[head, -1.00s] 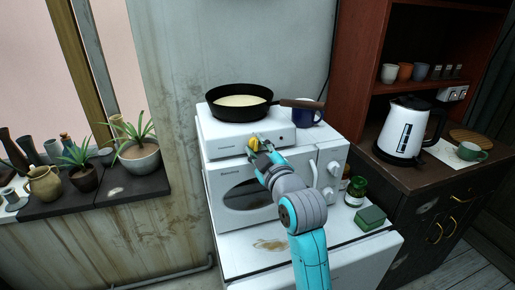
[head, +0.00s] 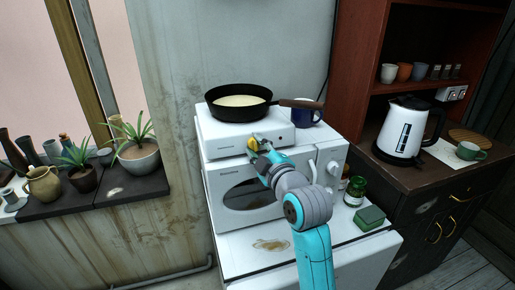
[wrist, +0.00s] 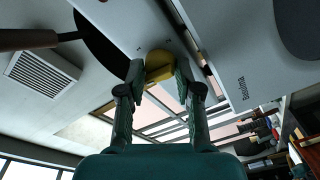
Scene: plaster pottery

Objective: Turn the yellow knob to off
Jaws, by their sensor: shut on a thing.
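The yellow knob (head: 252,143) is on the front face of a small white hot plate (head: 215,142). My gripper (head: 259,145) is at the knob, reaching up from below right. In the wrist view the yellow knob (wrist: 159,66) sits between the two fingertips, and my gripper (wrist: 158,76) is shut on it from both sides. The wrist view is strongly rolled against the hot plate. The fingers hide part of the knob, and I cannot read its setting mark.
A black pan (head: 240,103) with pale contents stands on the hot plate, its handle pointing right, beside a blue mug (head: 306,113). A white microwave (head: 236,176) is underneath. A green jar (head: 355,191) and green box (head: 369,218) stand to the right.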

